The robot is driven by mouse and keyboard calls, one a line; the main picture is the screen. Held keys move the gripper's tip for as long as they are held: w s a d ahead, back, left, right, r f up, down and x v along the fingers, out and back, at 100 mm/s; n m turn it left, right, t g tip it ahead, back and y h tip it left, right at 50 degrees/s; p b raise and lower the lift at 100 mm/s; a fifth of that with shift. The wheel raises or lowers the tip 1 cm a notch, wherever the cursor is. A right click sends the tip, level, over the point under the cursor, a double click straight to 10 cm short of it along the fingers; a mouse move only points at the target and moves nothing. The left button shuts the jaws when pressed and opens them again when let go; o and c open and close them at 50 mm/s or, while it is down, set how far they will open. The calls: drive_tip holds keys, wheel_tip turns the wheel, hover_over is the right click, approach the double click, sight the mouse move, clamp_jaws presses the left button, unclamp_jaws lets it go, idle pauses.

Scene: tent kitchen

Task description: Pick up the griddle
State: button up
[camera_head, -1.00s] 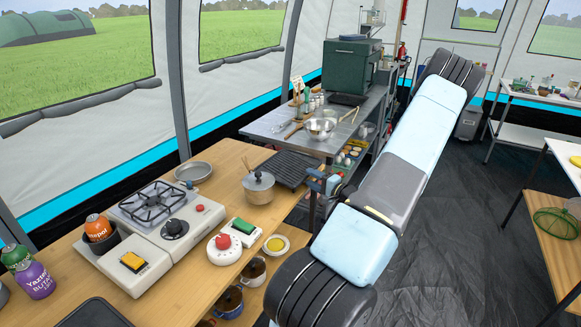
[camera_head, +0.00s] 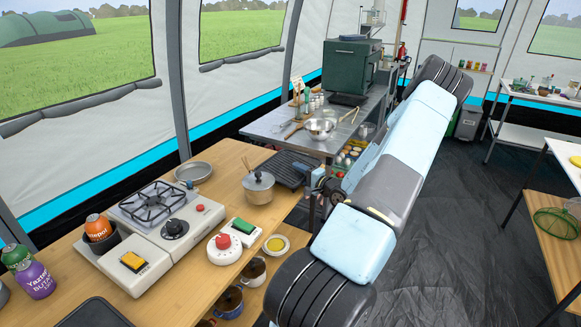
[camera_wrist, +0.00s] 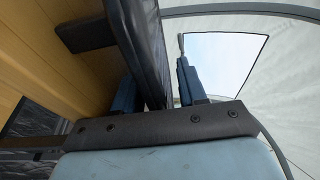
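The griddle (camera_head: 288,167) is a dark, flat, ribbed slab at the right end of the wooden counter, behind the lidded pot. My gripper (camera_head: 326,188) is at its right edge in the head view, partly hidden by my arm. In the wrist view, my gripper (camera_wrist: 160,82) has its two blue fingers apart. A dark slab, which looks like the griddle (camera_wrist: 145,40), reaches in between them. It lies close to the left finger, and a narrow gap shows beside the right finger. Contact cannot be made out.
A pot with a lid (camera_head: 258,187) stands just in front of the griddle. A steel table (camera_head: 270,124) with a bowl (camera_head: 321,127) stands behind.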

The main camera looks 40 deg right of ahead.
drive_tip(key=shift+w+r, duration=0.15)
clamp_jaws()
drive_tip(key=shift+a, duration=0.1)
idle(0.4)
